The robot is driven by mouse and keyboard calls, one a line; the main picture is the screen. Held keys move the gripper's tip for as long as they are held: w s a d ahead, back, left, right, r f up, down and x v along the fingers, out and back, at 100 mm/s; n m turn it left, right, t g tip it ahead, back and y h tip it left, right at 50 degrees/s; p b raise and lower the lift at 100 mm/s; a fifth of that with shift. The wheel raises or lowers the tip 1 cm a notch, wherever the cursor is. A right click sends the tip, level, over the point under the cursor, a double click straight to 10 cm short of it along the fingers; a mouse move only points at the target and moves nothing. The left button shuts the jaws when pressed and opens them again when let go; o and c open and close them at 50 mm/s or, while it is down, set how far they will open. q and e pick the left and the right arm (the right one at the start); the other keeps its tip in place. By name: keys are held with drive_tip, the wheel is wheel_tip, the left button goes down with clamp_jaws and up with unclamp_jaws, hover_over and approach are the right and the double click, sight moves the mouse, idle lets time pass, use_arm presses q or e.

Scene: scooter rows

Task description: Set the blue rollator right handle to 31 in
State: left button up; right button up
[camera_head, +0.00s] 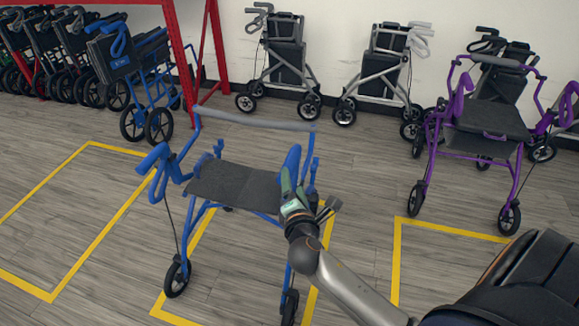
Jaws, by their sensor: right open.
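The blue rollator (230,183) stands upright in the middle of the floor, with a dark seat and a grey bar across its far side. Its blue handle on the picture's right (291,160) rises just above my right gripper (290,187). My right arm comes in from the lower right. The right gripper is open, with its fingers at the lower part of that handle and its post. The gripper hides part of the post, and I cannot tell whether the fingers touch it. The other blue handle (157,158) is free on the left. My left gripper is out of view.
A purple rollator (485,120) stands at the right. Two grey rollators (285,60) (383,70) stand along the back wall. More rollators crowd a red rack (170,50) at the back left. Yellow lines (95,240) mark bays, and the left bay's floor is clear.

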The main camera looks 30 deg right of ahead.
sight(290, 167)
drive_tip(key=x, duration=0.8)
drive_tip(key=shift+w+d+f, duration=0.15)
drive_tip(key=shift+w, duration=0.2)
drive_tip(key=shift+c, duration=0.4)
clamp_jaws()
idle(0.5)
